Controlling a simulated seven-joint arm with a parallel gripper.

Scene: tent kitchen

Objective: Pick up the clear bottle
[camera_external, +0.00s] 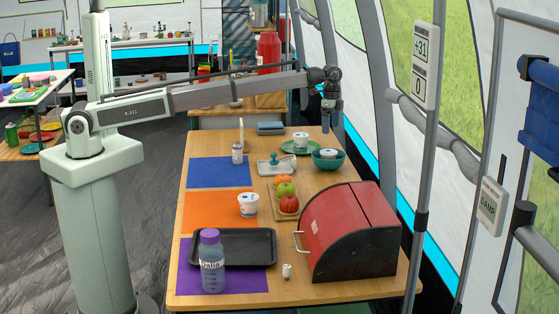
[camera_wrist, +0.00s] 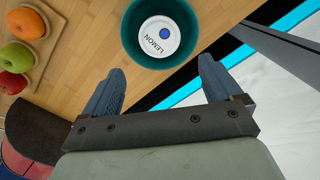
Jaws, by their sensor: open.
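The clear bottle (camera_external: 211,264) has a purple cap and a label with dark lettering. It stands upright at the front left of the table, on the purple mat beside or against the dark tray's front edge. I cannot tell whether they touch. My gripper (camera_external: 332,118) is at the far right of the table, above the teal bowl (camera_external: 328,160) and well away from the bottle. In the wrist view my gripper (camera_wrist: 160,85) is open and empty, its two blue fingers apart. The bottle is not in the wrist view.
A dark tray (camera_external: 262,247) lies behind the bottle. A red bread box (camera_external: 350,230) stands at the right. The blue mat (camera_external: 215,173) is mostly clear.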

